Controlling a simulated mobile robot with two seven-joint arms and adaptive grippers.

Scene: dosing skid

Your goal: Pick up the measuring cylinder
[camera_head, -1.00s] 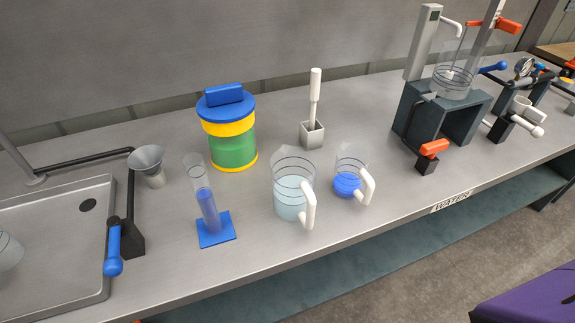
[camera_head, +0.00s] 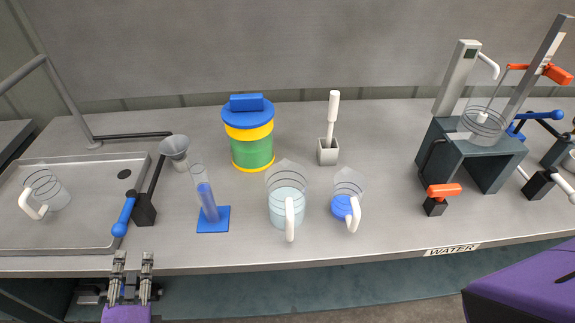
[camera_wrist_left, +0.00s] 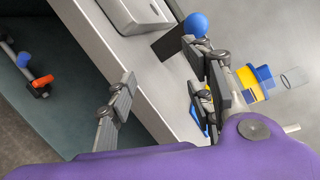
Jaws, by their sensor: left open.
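The measuring cylinder (camera_head: 207,204) is a clear tube with blue liquid on a square blue base. It stands upright on the steel counter, between the funnel and the larger glass jug. My left gripper (camera_head: 132,264) is open and empty at the counter's front edge, in front of and to the left of the cylinder. In the left wrist view the two fingers (camera_wrist_left: 160,92) are spread wide, with the counter edge behind them. My right gripper is in neither current view.
A sink (camera_head: 75,242) with a jug (camera_head: 48,190) lies left. A blue-handled lever (camera_head: 124,217) and a funnel (camera_head: 174,148) stand near the cylinder. A jug of pale liquid (camera_head: 286,207) and a smaller jug of blue liquid (camera_head: 345,205) stand to its right. A lidded container (camera_head: 251,147) is behind.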

